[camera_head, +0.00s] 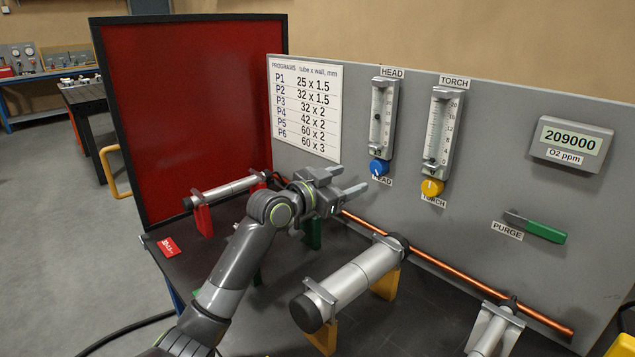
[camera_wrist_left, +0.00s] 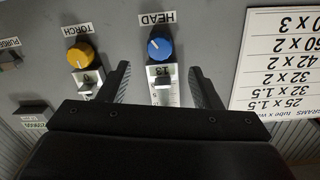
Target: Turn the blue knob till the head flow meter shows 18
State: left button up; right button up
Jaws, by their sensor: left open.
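The blue knob (camera_head: 378,167) sits at the bottom of the head flow meter (camera_head: 383,118) on the grey panel. My right gripper is not in view.
The torch flow meter (camera_head: 437,130) with its yellow knob (camera_head: 432,187) is close on the right. A green purge lever (camera_head: 545,232) and an O2 display (camera_head: 572,145) are farther right. A copper tube (camera_head: 450,263) and clamped steel tubes (camera_head: 360,275) lie below.

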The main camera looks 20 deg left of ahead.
pick_arm(q)
jog(key=p+v, duration=0.2)
jog(key=v, duration=0.6)
jog(key=shift+p, duration=0.3)
